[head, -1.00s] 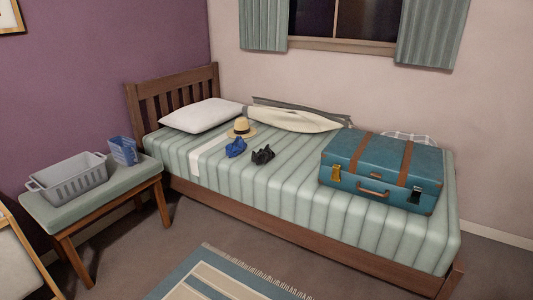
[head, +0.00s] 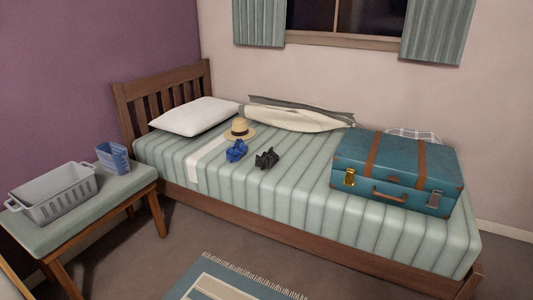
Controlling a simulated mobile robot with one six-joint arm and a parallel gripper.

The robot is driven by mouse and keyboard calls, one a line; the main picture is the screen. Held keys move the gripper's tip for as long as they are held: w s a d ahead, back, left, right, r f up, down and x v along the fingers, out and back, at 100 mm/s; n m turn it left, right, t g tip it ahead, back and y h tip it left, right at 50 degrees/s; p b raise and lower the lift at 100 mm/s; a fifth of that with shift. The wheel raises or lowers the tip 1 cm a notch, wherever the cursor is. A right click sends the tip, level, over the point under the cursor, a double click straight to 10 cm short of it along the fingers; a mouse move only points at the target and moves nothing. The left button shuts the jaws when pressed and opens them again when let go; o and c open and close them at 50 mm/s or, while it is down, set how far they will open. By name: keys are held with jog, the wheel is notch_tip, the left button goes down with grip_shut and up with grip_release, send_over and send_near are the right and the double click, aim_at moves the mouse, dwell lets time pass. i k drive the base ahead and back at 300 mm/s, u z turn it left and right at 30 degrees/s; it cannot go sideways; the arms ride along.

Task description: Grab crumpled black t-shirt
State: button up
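A crumpled black t-shirt (head: 268,158) lies on the striped green bedspread, near the middle of the bed. A crumpled blue cloth (head: 236,150) lies just to its left, and a straw hat (head: 240,129) with a dark band sits behind the blue cloth. My gripper is not in the head view, so I cannot see its state or where it is relative to the t-shirt.
A closed teal suitcase (head: 398,171) stands on the bed's right part. A white pillow (head: 195,116) lies near the headboard. A bench (head: 105,203) at left bears a grey basket (head: 52,191) and a blue container (head: 113,157). A rug (head: 225,281) lies on the floor before the bed.

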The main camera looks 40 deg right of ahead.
aim_at(270, 158)
jog(key=u, duration=0.05)
jog(key=i, duration=1.1)
jog(key=u, duration=0.5)
